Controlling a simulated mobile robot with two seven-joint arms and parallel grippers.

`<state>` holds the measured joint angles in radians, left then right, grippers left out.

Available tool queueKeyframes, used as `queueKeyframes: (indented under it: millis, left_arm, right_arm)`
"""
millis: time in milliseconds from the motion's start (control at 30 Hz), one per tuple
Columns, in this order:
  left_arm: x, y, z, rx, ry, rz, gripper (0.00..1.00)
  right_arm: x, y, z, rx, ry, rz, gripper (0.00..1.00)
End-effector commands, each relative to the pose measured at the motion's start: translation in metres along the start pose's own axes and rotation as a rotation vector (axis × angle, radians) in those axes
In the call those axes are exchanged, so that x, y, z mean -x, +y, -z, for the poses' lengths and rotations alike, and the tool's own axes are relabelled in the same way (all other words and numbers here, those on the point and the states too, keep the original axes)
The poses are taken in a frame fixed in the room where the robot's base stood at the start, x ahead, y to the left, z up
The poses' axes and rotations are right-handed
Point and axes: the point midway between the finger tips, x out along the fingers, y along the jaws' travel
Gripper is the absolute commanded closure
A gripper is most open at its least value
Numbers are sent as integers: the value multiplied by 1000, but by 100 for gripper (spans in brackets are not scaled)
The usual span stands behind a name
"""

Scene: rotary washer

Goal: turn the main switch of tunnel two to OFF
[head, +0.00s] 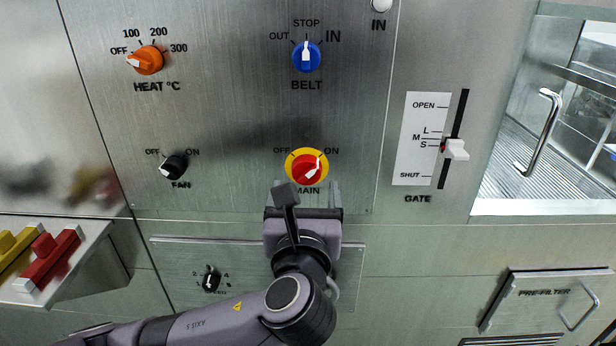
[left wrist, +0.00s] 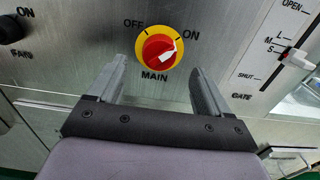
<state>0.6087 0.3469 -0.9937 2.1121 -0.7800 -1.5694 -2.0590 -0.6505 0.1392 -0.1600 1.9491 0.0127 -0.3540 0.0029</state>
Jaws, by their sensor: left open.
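The main switch (head: 307,168) is a red knob on a yellow disc with a white pointer, labelled MAIN, OFF at its upper left and ON at its upper right. The pointer is turned to the upper right, toward ON. The switch also shows in the left wrist view (left wrist: 158,48), just beyond the fingertips and between their lines. My left gripper (head: 304,190) is open and empty, just below the switch in the head view; it shows with both fingers apart in the left wrist view (left wrist: 160,75). I cannot tell whether it touches the panel. My right gripper is not in view.
The blue belt knob (head: 306,57) is above, the black fan knob (head: 174,166) and orange heat knob (head: 148,60) to the left. The white gate slider (head: 456,149) and a door handle (head: 541,132) are to the right. A shelf with red (head: 48,258) and yellow handles is lower left.

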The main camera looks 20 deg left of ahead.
Motion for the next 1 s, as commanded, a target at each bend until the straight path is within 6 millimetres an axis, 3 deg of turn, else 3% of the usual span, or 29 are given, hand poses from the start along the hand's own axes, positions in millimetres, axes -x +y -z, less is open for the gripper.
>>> queueKeyframes:
  millis: [300,733,900,1000]
  left_arm:
    - [-47,0,0,1,2,0,21]
    - [-58,0,1,3,3,2,21]
    - [-58,0,1,4,4,2,75]
    - [-58,0,1,4,4,2,75]
  right_arm:
    - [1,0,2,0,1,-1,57]
    - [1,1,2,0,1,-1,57]
    - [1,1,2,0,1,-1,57]
    - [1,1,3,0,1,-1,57]
